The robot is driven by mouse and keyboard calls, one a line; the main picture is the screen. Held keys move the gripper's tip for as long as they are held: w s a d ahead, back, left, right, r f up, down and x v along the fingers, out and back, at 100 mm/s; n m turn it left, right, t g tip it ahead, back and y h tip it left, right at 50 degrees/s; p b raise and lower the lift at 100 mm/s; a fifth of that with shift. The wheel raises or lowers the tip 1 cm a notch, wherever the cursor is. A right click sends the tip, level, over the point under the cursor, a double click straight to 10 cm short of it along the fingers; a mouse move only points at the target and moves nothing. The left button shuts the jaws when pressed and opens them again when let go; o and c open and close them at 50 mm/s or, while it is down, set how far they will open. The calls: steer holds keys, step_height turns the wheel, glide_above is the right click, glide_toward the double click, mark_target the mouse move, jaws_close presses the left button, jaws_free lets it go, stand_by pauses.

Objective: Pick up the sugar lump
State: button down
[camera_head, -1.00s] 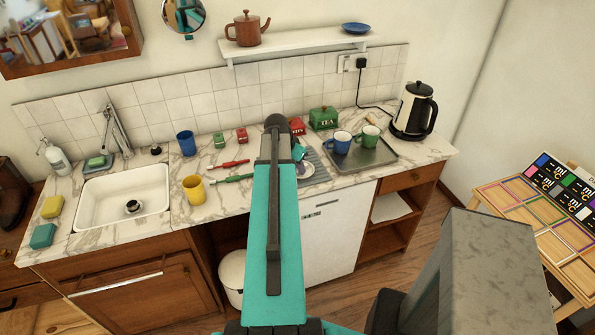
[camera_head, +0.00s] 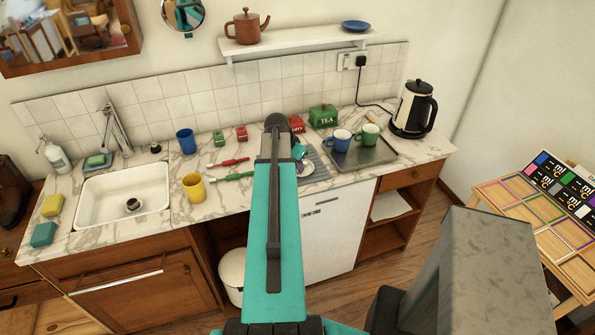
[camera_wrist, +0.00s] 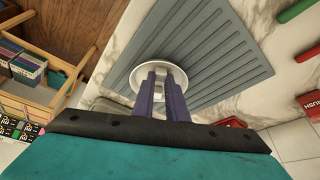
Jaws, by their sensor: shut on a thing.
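My gripper (camera_wrist: 161,74) points down at a small round white saucer (camera_wrist: 124,78) in the wrist view. Its two purple fingers are shut on a small white piece between their tips, the sugar lump (camera_wrist: 160,77), mostly hidden by the fingers. Whether the lump still touches the saucer cannot be told. In the head view the saucer (camera_head: 306,170) shows just right of my teal arm, on the grey ribbed mat (camera_head: 318,172). My arm hides most of the gripper there, and the lump cannot be made out.
A tray (camera_head: 372,156) with a blue mug (camera_head: 340,141) and a green mug (camera_head: 369,134) stands right of the mat. Red (camera_head: 297,124) and green (camera_head: 323,116) tins stand behind. A yellow cup (camera_head: 194,187), pens and the sink (camera_head: 126,196) are left.

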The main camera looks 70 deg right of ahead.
steer(key=shift+r, duration=0.15)
steer(key=shift+r+b, duration=1.1)
steer(key=shift+r, duration=0.5)
steer(key=a+b, duration=0.1)
steer(key=a, duration=0.2)
steer(key=a+b, duration=0.1)
steer(key=a, duration=0.3)
steer(key=w+a+b, duration=0.1)
steer(key=a, duration=0.3)
steer(key=shift+r, duration=0.35)
steer(key=shift+w+a+b, duration=0.1)
steer(key=shift+a+b, duration=0.1)
steer(key=shift+b, duration=0.6)
steer(key=a+b, duration=0.2)
steer(key=b, duration=0.3)
steer(key=shift+w+a, duration=0.15)
steer(key=shift+a+r+b, duration=0.1)
steer(key=shift+b, duration=0.25)
steer(key=a+b, duration=0.1)
steer(key=b, duration=0.2)
steer(key=shift+w, duration=0.1)
steer(key=shift+a+r+b, duration=0.1)
steer(key=shift+a+b, duration=0.2)
steer(key=shift+b, duration=0.8)
